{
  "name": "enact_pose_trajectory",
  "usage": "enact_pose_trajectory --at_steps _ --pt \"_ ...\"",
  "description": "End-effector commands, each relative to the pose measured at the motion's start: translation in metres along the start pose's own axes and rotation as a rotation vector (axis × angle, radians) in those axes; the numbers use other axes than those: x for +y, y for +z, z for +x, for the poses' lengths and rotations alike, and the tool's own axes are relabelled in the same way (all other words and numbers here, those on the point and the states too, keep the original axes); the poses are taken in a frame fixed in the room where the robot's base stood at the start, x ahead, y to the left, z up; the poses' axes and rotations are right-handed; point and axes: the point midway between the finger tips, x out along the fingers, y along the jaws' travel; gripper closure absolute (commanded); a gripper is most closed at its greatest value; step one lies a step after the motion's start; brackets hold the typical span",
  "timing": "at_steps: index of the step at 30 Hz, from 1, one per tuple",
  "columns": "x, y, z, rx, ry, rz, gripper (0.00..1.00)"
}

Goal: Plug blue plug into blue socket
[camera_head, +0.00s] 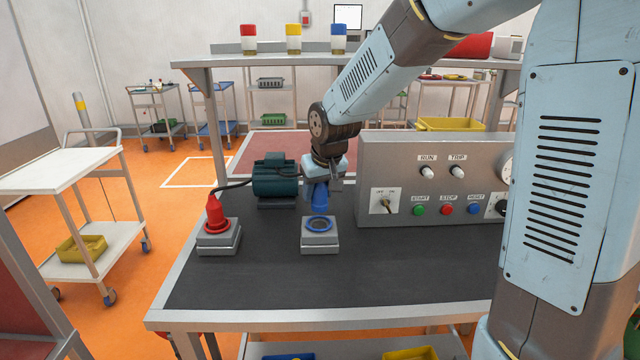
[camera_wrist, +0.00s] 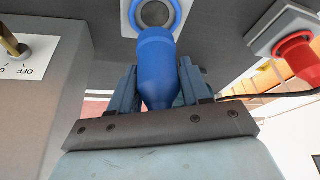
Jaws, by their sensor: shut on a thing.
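My gripper (camera_head: 318,178) is shut on the blue plug (camera_head: 320,196), which hangs roughly upright with its wide end down. The blue socket (camera_head: 320,224) is a blue ring on a grey block on the dark bench top, close below the plug in the head view. In the wrist view, the plug (camera_wrist: 156,62) sits between the two fingers (camera_wrist: 155,88). The socket's blue ring and dark round face (camera_wrist: 154,13) show just beyond the plug's end. The plug appears apart from the socket; the exact gap is hard to tell.
A red plug (camera_head: 214,211) stands in a red socket (camera_head: 218,238) to the left. A green motor (camera_head: 274,178) with a black cable is behind. A grey control panel (camera_head: 430,176) with buttons and switches stands close on the right. The front bench top is clear.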

Motion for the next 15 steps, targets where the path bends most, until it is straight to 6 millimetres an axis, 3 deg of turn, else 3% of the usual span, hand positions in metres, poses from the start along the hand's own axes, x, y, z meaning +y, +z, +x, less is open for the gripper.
enact_pose_trajectory --at_steps 15 --pt "-0.003 0.013 0.032 -0.002 -0.002 -0.004 0.79"
